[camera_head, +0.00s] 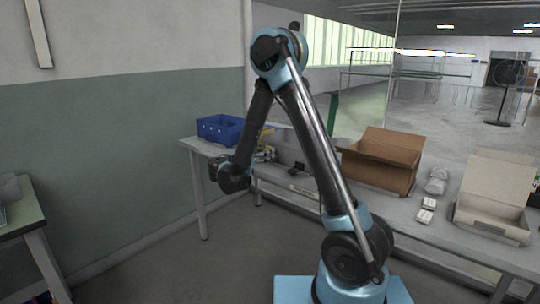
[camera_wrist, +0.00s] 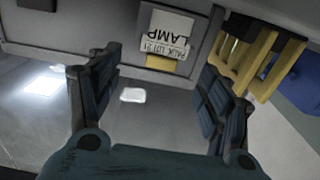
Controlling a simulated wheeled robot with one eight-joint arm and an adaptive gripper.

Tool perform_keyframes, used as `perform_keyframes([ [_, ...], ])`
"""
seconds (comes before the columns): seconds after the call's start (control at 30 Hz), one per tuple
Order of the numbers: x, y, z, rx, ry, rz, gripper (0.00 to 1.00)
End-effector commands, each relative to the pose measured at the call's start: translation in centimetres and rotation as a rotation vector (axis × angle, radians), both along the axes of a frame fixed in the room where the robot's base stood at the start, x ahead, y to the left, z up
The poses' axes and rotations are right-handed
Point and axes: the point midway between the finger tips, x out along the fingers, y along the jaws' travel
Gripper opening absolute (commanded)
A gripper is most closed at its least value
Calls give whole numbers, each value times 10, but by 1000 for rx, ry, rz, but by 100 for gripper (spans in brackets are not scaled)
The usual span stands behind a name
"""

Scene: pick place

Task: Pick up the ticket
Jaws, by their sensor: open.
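A white paper label (camera_wrist: 165,38) with upside-down printing that includes "LAMP" shows at the top middle of the wrist view, between the fingers. It lies flat against a grey surface, and it may be the ticket. A small bright white patch (camera_wrist: 132,95) shows lower down; I cannot tell whether it is paper or a reflection. My gripper (camera_wrist: 160,68) is open, its two dark fingers wide apart with nothing between them. In the head view my gripper (camera_head: 233,180) hangs by the left part of the bench; no ticket can be made out clearly there.
A blue crate (camera_head: 220,130) stands on the bench's left end. Yellow parts (camera_wrist: 262,58) lie right of the label. An open cardboard box (camera_head: 382,160), a clear wrapped item (camera_head: 436,182), small white boxes (camera_head: 426,209) and an open pale box (camera_head: 495,200) stand farther right.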

Motion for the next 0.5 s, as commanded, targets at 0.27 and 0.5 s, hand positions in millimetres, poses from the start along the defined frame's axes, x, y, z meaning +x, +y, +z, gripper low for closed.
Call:
perform_keyframes([
  [0.27,27,-20,-1,0,0,-2,72],
  [0.5,29,-21,-1,0,0,0,69],
])
